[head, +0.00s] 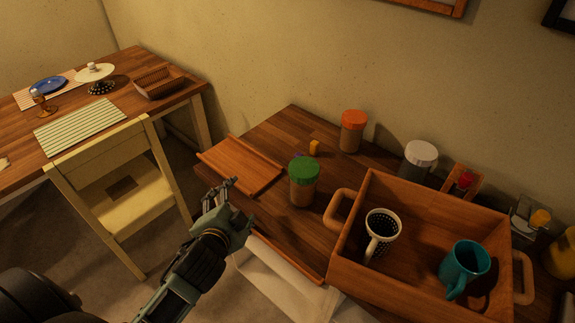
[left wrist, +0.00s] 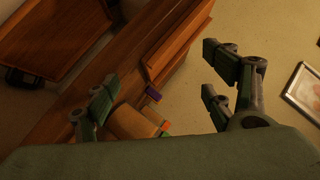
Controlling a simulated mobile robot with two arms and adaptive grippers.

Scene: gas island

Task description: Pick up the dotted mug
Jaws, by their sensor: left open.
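The dotted mug (head: 386,246) is white outside with a dark, dotted inside. It stands upright in the left part of a wooden crate (head: 430,192), its handle facing the front. A teal mug (head: 463,262) stands to its right in the same crate. My left gripper (head: 234,202) is open and empty, left of the crate and in front of the green-lidded jar, well apart from the mug. In the left wrist view its spread fingers (left wrist: 163,92) show with nothing held between them; the dotted mug is not seen there. My right gripper is not in view.
A green-lidded jar (head: 304,184) stands between my left gripper and the crate. An orange-lidded jar (head: 352,132) and a white-lidded jar (head: 418,160) stand behind. A wooden tray (head: 240,165) lies at left. A chair (head: 122,190) and second table (head: 120,85) stand farther left.

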